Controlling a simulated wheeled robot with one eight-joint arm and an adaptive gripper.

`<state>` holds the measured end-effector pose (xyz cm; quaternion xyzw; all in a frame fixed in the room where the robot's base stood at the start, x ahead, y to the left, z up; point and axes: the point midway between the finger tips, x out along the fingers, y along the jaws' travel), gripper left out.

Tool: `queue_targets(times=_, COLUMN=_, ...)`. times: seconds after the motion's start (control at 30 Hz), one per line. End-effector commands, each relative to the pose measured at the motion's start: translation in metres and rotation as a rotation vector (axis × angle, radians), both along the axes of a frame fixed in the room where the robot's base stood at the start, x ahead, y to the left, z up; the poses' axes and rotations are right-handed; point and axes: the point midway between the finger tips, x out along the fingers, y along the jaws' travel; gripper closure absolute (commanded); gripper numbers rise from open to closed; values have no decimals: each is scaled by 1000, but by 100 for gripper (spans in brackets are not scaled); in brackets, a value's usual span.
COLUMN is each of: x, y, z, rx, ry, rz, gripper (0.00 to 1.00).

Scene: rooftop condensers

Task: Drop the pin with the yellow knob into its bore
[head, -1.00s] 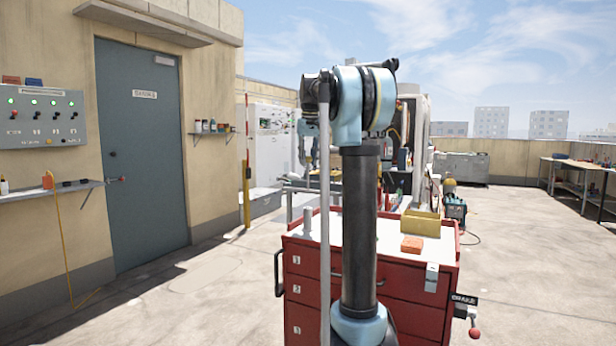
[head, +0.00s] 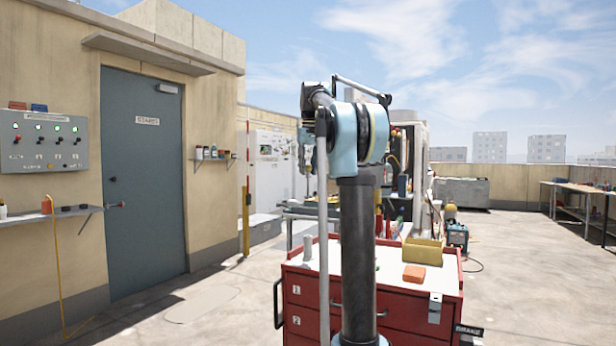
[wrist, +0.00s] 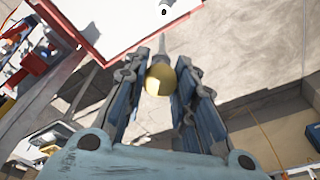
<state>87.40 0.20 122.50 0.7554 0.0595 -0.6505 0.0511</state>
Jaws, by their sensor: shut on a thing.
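In the wrist view my gripper (wrist: 160,92) is shut on the yellow knob of the pin (wrist: 160,80), with one finger on each side. The thin grey shank of the pin points away from the knob, toward the top of the picture, over the edge of the white cart top (wrist: 112,12). A small dark round spot with a pale rim (wrist: 163,12) shows on the white top, beyond the shank tip and apart from it. I cannot tell whether this is the bore. In the head view my arm hides the pin.
The red drawer cart (head: 400,318) stands ahead, with a yellow bin (head: 424,252) and an orange block (head: 413,273) on top. A shelf (head: 75,212) and a grey door (head: 145,180) are at left. The floor around the cart is mostly clear.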

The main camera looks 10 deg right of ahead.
Motion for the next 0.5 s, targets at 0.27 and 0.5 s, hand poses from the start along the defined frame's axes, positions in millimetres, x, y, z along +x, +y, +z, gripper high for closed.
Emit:
queue_targets(times=0.27, x=0, y=0, z=18, rx=0, ry=0, rz=0, gripper=100)
queue_targets(times=0.5, x=0, y=0, z=34, rx=0, ry=0, rz=0, gripper=100)
